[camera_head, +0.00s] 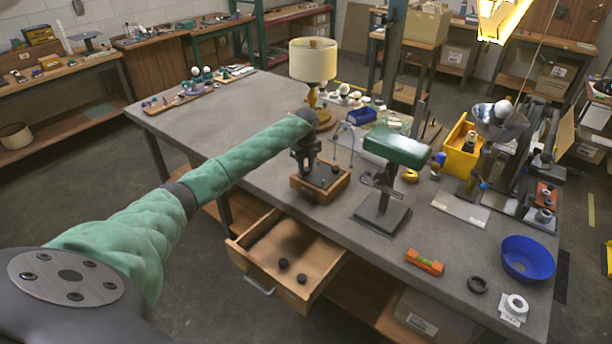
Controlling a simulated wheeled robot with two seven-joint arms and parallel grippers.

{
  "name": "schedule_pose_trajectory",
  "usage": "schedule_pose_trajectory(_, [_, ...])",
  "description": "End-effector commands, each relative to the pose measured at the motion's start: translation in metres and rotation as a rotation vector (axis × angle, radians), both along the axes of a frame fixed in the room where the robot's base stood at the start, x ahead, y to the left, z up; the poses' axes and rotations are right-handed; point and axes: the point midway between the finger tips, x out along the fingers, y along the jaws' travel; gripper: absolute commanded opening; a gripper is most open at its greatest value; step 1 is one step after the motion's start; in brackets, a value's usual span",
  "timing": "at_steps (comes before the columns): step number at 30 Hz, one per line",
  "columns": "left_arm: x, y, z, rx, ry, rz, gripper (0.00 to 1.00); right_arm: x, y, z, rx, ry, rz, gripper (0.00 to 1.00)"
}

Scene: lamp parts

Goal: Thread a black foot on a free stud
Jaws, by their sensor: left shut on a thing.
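My left arm reaches in from the left, and its gripper (305,168) points down at the wooden block (318,194) with a dark top. The gripper is shut on a small dark thing, probably a black foot; its shape is mostly hidden by the fingers. A small black piece (336,169) shows on the block's top, right of the gripper. The studs are too small to make out, and I cannot tell whether the held thing touches one. Two black feet (283,263) (302,278) lie in the open drawer (262,246). My right gripper is not in view.
A green-topped stand (397,147) is close right of the block. A cream-shaded lamp (313,62) stands behind. A blue bowl (527,258), an orange level (424,262) and a black ring (477,285) lie front right. The grey tabletop (215,125) is clear left of the block.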

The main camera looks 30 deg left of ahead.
Motion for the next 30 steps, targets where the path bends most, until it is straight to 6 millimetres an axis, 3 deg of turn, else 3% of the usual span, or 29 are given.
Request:
schedule_pose_trajectory(8, [-0.0019, 0.0000, -0.0044, 0.001, 0.006, -0.025, 0.01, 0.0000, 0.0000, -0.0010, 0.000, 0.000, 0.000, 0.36])
schedule_pose_trajectory(22, [-0.0026, 0.0000, -0.0070, 0.001, 0.009, -0.510, 0.01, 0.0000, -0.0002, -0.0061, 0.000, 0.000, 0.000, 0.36])
schedule_pose_trajectory(30, [-0.0029, -0.0003, -0.0069, 0.000, 0.009, -0.604, 0.01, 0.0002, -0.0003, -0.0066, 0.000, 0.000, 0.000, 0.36])
